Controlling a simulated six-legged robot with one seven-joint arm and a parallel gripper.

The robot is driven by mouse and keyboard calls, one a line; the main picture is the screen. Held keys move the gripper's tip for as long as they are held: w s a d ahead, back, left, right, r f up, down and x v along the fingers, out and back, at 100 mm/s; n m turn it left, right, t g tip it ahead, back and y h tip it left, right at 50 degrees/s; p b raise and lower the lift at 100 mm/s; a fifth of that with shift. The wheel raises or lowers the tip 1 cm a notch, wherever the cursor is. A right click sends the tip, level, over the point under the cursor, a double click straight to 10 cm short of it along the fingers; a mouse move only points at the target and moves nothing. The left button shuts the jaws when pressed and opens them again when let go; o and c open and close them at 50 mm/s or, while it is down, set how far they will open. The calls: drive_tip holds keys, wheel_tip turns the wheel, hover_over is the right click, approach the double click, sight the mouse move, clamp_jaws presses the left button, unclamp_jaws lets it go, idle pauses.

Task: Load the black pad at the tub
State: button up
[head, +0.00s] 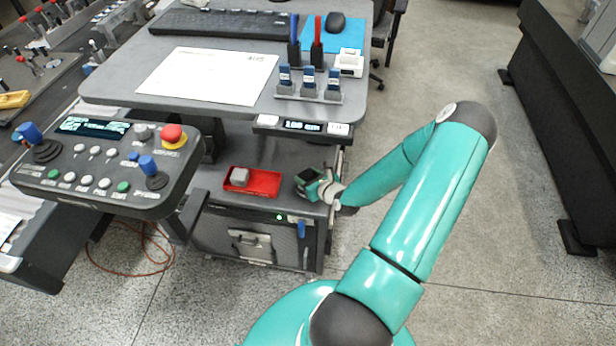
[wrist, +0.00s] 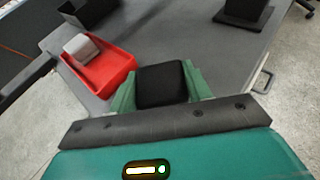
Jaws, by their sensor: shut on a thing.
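My gripper (head: 309,181) is shut on the black pad (wrist: 160,84), which sits between the two green fingers in the wrist view. In the head view the pad (head: 307,175) shows as a small dark patch at the fingers. The red tub (head: 263,184) rests on the lower grey shelf, just left of my gripper and apart from it. In the wrist view the tub (wrist: 114,70) lies to the upper left of the pad. A light grey block (head: 239,177) is in the tub's left end. Whether the pad touches the shelf, I cannot tell.
The upper desk (head: 240,112) overhangs behind the shelf, with a scale display (head: 300,126) at its edge. A control panel (head: 108,165) with joysticks stands to the left. Bare shelf (head: 262,152) lies behind the tub. Open floor is on the right.

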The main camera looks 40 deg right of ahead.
sight(308, 176)
drive_tip(key=shift+r, duration=3.45)
